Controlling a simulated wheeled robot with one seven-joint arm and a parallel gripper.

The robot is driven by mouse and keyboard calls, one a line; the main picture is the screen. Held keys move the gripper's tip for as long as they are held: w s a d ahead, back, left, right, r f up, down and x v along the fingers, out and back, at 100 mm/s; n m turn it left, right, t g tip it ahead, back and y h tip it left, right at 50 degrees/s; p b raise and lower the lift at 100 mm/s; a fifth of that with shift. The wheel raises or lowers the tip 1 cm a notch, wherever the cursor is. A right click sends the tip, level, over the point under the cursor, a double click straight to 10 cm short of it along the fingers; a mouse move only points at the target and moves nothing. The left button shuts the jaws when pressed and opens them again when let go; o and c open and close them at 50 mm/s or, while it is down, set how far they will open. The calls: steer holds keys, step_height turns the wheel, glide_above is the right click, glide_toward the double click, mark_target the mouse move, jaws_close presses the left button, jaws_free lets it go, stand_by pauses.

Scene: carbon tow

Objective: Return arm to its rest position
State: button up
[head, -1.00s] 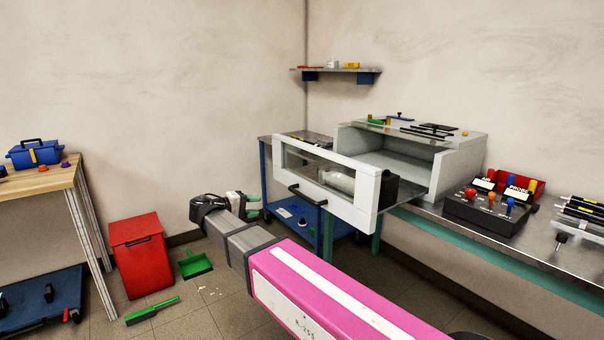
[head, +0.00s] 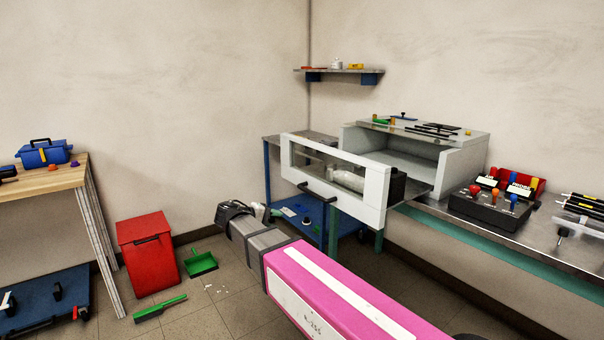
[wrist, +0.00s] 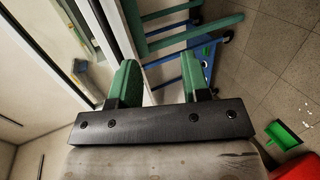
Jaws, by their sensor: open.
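My arm is pink with a grey wrist and reaches from the bottom right toward the middle of the head view. My gripper (wrist: 160,82) shows in the wrist view with two green fingers set wide apart and nothing between them. In the head view the fingers are mostly hidden behind the dark wrist end. The gripper hangs in the air in front of the white cabinet's (head: 385,182) open drawer front (head: 335,208), to its lower left. A pale rounded thing lies behind the drawer's window.
A blue-framed cart (head: 300,212) stands behind the drawer. A red bin (head: 147,262), green dustpan (head: 201,263) and green brush (head: 160,307) are on the floor at left. A wooden bench (head: 60,177) is far left. A control box (head: 488,210) sits on the right counter.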

steer(key=s+d+f+m+g+y, duration=0.2)
steer(key=s+d+f+y, duration=0.2)
steer(key=d+f, duration=0.3)
steer(key=s+d+f+m+g+y, duration=0.2)
steer(key=d+f, duration=0.6)
steer(key=d, duration=0.4)
steer(key=s+d+f+m+g+y, duration=0.3)
steer(key=s+d+f+y, duration=0.2)
steer(key=d+f, duration=0.3)
steer(key=shift+s+d+y, duration=0.3)
steer(key=shift+s+d, duration=0.3)
steer(key=shift+d, duration=0.3)
